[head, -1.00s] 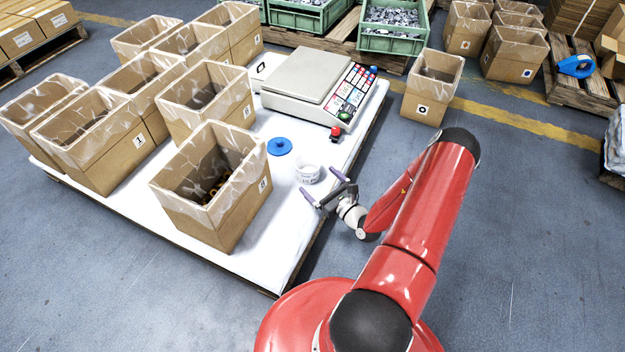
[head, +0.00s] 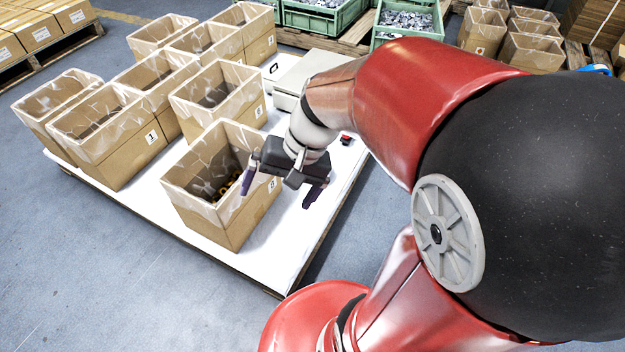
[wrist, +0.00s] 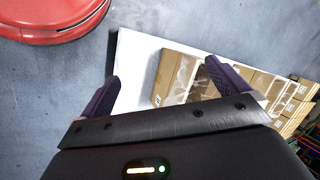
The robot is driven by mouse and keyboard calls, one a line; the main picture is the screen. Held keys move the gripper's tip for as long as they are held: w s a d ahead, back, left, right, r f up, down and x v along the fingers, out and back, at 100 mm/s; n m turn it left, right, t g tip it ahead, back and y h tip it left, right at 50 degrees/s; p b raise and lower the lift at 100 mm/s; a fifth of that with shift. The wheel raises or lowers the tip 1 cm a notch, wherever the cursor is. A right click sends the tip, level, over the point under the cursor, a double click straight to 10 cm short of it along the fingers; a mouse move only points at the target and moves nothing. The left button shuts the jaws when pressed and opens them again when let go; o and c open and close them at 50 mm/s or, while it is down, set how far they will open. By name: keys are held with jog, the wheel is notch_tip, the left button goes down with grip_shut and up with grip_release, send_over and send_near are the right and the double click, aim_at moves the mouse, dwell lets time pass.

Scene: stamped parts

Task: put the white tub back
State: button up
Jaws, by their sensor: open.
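My gripper (head: 280,190) is open and empty. In the head view it hangs over the white table (head: 275,262), beside the front liner-lined carton (head: 212,222). Its two purple-grey fingers are spread wide and point down toward the front. The wrist view also shows the spread fingers (wrist: 160,78) with nothing between them but floor, table and a carton further off. The white tub does not show in either view now. The spot where it stood, and the blue lid near it, are covered by my gripper and wrist in the head view.
Several lined cartons (head: 108,135) stand at the left and back of the table. A scale (head: 289,78) is partly hidden behind my arm, with a red button (head: 346,140) near it. Green crates (head: 312,18) of metal parts stand behind. The table's front strip is bare.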

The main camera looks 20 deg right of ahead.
jog(key=s+d+r+n+t+h, duration=0.3)
jog(key=s+r+n+t+h, duration=0.1)
jog(key=s+r+h, duration=0.1)
notch_tip(320, 180, up, 3)
jog(key=shift+s+d+f+t, duration=0.2)
jog(key=shift+s+d+t, duration=0.15)
jog(key=shift+s, duration=0.45)
jog(key=shift+r, duration=0.1)
